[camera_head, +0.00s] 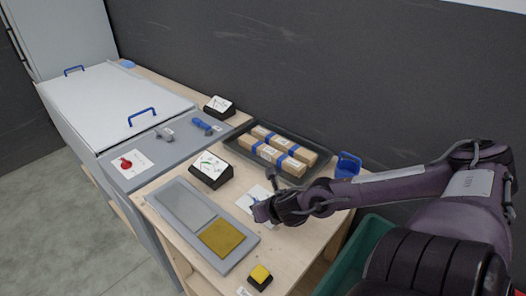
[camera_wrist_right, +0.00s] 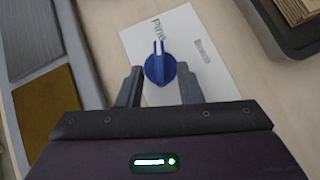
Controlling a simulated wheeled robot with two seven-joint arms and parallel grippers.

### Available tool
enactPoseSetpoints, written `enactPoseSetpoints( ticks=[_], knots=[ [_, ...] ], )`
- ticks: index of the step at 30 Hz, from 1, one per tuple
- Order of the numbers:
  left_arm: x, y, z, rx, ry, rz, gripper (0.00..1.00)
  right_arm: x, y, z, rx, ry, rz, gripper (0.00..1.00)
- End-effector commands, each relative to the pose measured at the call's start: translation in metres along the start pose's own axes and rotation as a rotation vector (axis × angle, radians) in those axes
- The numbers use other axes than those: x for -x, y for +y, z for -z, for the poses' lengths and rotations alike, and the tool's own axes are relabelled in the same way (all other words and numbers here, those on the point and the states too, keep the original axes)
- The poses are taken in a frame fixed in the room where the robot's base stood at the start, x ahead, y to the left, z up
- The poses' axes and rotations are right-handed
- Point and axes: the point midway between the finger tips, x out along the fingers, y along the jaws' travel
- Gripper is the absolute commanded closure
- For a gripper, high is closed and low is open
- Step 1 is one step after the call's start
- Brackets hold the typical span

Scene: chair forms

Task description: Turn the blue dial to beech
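The blue dial (camera_wrist_right: 160,70) sits on a white card (camera_wrist_right: 215,72) in the right wrist view. Its raised ridge points up the picture, toward the word "Pine" (camera_wrist_right: 158,28). The word that looks like "Beech" (camera_wrist_right: 202,50) is printed to the right of the dial. My right gripper (camera_wrist_right: 159,78) is open, with one fingertip on each side of the dial's near part and a gap showing on both sides. In the head view, my right gripper (camera_head: 262,208) covers most of the dial, and part of the card (camera_head: 250,194) shows. My left gripper is not in view.
A black tray (camera_head: 318,172) with blue-banded wooden blocks lies behind the gripper. A grey panel with grey and yellow plates (camera_head: 222,238) is to the left. A yellow button (camera_head: 260,275) is in front. A blue holder (camera_head: 347,165) stands close to my right arm.

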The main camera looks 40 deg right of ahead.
Motion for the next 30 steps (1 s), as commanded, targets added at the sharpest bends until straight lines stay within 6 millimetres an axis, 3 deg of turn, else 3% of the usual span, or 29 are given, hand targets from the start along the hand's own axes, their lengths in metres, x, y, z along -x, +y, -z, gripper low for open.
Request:
enactPoseSetpoints(
  ticks=[5,13,30],
  knots=[
    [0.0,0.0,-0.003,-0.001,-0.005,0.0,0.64,0.0,0.0,0.0,0.0,0.0,0.0,0.67],
    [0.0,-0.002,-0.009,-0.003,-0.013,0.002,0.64,0.0,0.0,0.0,0.0,0.0,0.0,1.0],
    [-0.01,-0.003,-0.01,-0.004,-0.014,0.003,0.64,-0.001,0.005,-0.002,-0.095,-0.006,0.086,1.0]
  ],
)
